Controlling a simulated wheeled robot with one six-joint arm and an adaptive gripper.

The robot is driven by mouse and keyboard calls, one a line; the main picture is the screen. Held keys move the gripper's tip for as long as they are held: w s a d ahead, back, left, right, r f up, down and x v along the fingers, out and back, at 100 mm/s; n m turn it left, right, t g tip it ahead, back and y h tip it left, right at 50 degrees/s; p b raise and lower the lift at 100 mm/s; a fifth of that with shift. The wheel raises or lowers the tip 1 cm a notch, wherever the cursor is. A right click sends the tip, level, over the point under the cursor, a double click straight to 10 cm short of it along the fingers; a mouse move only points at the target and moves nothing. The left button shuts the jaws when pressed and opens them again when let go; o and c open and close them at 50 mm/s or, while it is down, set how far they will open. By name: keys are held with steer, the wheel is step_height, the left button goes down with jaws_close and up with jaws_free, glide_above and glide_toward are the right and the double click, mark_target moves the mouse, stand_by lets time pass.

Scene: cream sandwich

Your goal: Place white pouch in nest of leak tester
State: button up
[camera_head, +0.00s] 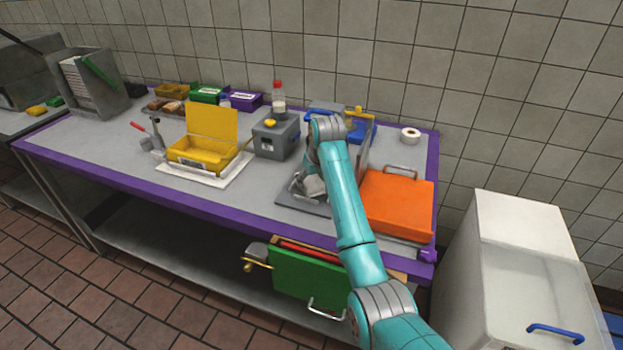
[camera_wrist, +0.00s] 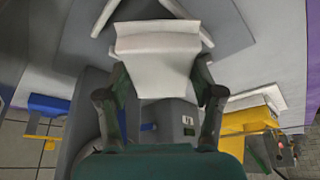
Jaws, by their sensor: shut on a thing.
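The white pouch (camera_head: 314,187) is in my gripper, low over the grey base of the leak tester (camera_head: 288,203) on the bench. In the wrist view the pouch (camera_wrist: 158,50) sits between both fingers of my gripper (camera_wrist: 161,72), which is shut on it. Its far end lies over a dark grey surface with pale raised edges (camera_wrist: 108,16), seemingly the nest. I cannot tell whether the pouch touches it. A grey panel, seemingly the tester's raised lid (camera_head: 363,148), stands behind. My arm hides part of the tester and most of my gripper in the head view.
A grey box (camera_head: 276,138) and an open yellow case (camera_head: 203,150) stand left of the tester. Blue and yellow parts (camera_head: 358,128) and a sauce bottle (camera_head: 279,98) stand behind. A white roll (camera_head: 410,135) lies at back right.

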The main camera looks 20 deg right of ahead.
steer(key=shift+f, duration=0.4)
steer(key=o, duration=1.2)
steer(key=shift+o, duration=0.2)
steer(key=shift+r, duration=0.15)
steer(key=shift+r, duration=0.25)
steer(key=v, duration=1.2)
steer(key=shift+r, duration=0.1)
